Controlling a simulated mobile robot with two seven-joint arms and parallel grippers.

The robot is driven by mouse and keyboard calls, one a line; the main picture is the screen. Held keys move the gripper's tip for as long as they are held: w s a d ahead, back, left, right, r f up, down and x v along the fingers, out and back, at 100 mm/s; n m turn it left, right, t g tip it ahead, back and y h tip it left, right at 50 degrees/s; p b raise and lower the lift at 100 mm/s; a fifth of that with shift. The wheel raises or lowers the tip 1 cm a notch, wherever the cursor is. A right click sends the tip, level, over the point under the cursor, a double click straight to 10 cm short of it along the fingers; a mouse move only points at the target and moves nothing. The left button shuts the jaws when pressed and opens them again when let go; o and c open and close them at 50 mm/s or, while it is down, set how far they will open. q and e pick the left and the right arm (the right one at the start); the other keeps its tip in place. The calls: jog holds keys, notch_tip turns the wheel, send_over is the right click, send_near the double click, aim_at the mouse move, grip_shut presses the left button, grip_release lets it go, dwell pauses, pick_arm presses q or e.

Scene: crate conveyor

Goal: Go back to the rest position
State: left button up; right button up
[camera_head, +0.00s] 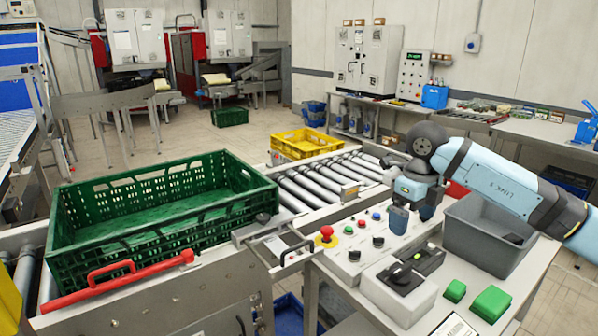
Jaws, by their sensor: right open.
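My right arm comes in from the right edge, pale blue with dark joints. My right gripper (412,214) hangs open above the back of the control panel, left of the grey bin, with nothing seen between its fingers. My left gripper is not in view. A green crate (165,205) stands upright at the left on the conveyor, and it looks empty. A red-handled bar (115,280) lies along its front side.
A grey bin (487,238) and green blocks (490,303) are on the right table. The control panel (358,243) carries a red emergency button (326,233). A yellow crate (305,143) stands behind the rollers (325,180). Open floor lies further back.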

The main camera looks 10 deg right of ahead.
jog(key=s+a+f+m+y, duration=0.2)
jog(key=s+a+f+y, duration=0.1)
jog(key=a+y, duration=0.5)
jog(key=s+a+f+m+t+y, duration=0.15)
jog(key=s+a+f+y, duration=0.3)
jog(key=a, duration=0.65)
jog(key=s+a+f+m+y, duration=0.2)
jog(key=s+a+f+y, duration=0.1)
jog(key=a+y, duration=0.55)
jog(key=s+d+f+m+t+h, duration=0.1)
jog(key=d+f+m+t+h, duration=0.2)
jog(key=f+m+t+h, duration=0.65)
jog(key=s+d+f+m+t+h, duration=0.1)
jog(key=d+f+m+t+h, duration=0.35)
jog(key=m, duration=1.05)
jog(key=s+d+f+m+g+h, duration=0.2)
jog(key=s+f+m+g+h, duration=0.25)
jog(key=s+f+m, duration=0.65)
pick_arm(q)
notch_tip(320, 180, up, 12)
jog(key=p, duration=1.4)
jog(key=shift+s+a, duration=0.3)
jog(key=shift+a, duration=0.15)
pick_arm(e)
jog(key=s+r+n, duration=0.3)
jog(key=r, duration=0.6)
jog(key=shift+s+d+y, duration=0.35)
jog(key=shift+d, duration=0.05)
